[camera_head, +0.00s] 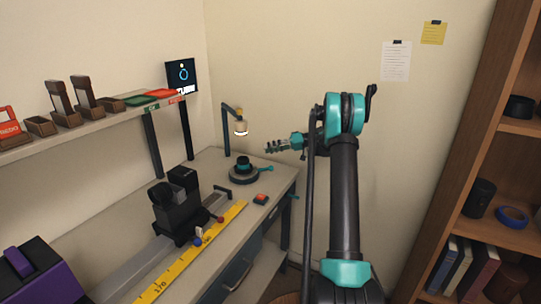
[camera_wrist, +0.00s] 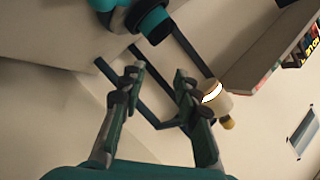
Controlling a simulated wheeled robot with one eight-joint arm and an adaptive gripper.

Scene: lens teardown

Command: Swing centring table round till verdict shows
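The centring table (camera_head: 243,175) is a dark round disc on the bench's far right part, with a teal and black piece on top and a teal handle (camera_head: 265,169) out to the right. In the wrist view its teal and black part (camera_wrist: 150,20) shows at the top, cut by the edge. The screen (camera_head: 182,76) on the wall shows a blue ring, a small yellow dot and white lettering that looks like "TURN". My gripper (camera_head: 270,148) is raised above and right of the table, apart from it. Its fingers (camera_wrist: 158,80) are spread, with nothing between them.
A lamp (camera_head: 241,128) on a bent post stands behind the table; it also shows in the wrist view (camera_wrist: 214,100). A red button box (camera_head: 261,198) sits in front. A black device (camera_head: 178,205) and yellow ruler (camera_head: 190,254) lie left. A shelf (camera_head: 105,116) runs above.

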